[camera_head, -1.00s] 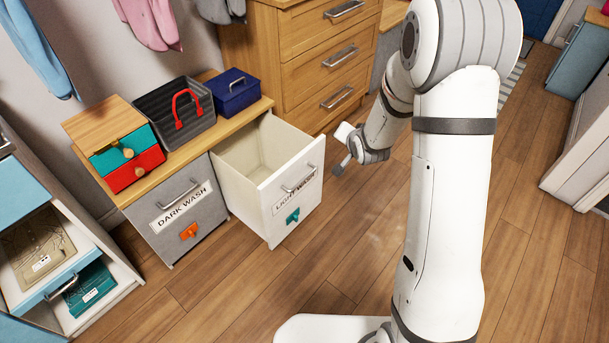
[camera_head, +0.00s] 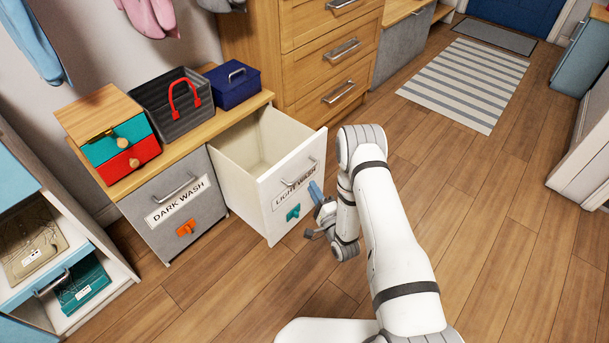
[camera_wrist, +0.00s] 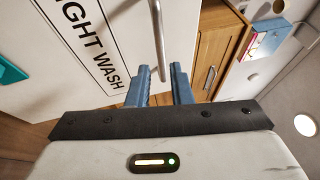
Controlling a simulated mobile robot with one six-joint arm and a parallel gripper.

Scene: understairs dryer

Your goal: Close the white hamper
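The white hamper (camera_head: 285,196), labelled LIGHT WASH, is pulled well out of the wooden-topped cabinet, and its inside shows empty. Its front has a metal bar handle (camera_head: 300,174) and a teal tag (camera_head: 293,212). My gripper (camera_head: 316,192) is just in front and to the right of the hamper front. The hamper front (camera_wrist: 105,35) fills the upper left there, and the handle (camera_wrist: 158,40) lies beyond the fingertips. I cannot tell whether anything touches.
The grey DARK WASH hamper (camera_head: 172,208) is shut beside it. A grey basket (camera_head: 172,112), a navy box (camera_head: 232,87) and a small drawer box (camera_head: 110,134) stand on top. A wooden drawer unit (camera_head: 318,50) is behind. Floor (camera_head: 225,285) in front is clear.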

